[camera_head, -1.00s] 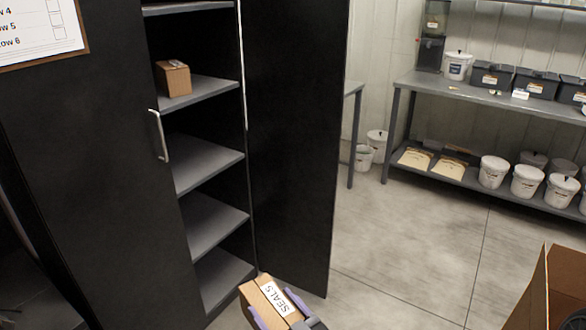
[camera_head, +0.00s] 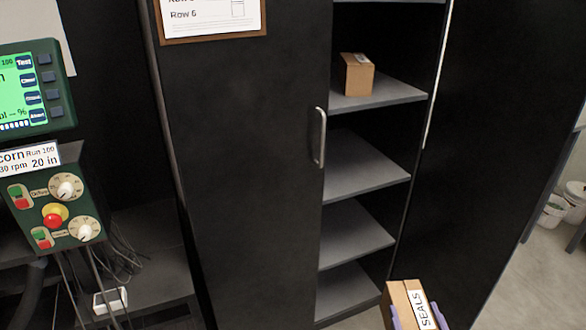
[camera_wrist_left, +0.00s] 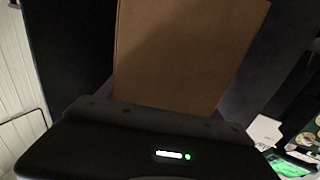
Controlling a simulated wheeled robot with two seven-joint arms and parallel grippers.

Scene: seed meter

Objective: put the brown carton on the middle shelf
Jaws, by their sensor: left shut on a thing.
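The brown carton (camera_head: 408,304) carries a white "SEALS" label and shows at the bottom of the head view. My left gripper (camera_head: 416,318) is shut on it, with purple fingers at its sides. In the left wrist view the carton (camera_wrist_left: 185,50) fills the space ahead of the gripper. The carton is in front of the open black cabinet, low and near its right door. The cabinet has several grey shelves; a middle shelf (camera_head: 362,168) is bare. My right gripper is not in view.
Another small brown box (camera_head: 357,75) sits on the shelf above. The cabinet's left door (camera_head: 245,170) with a handle is closed; the right door (camera_head: 490,130) stands open. A control panel (camera_head: 55,205) with a screen and cables is at the left. White buckets (camera_head: 560,205) stand at the far right.

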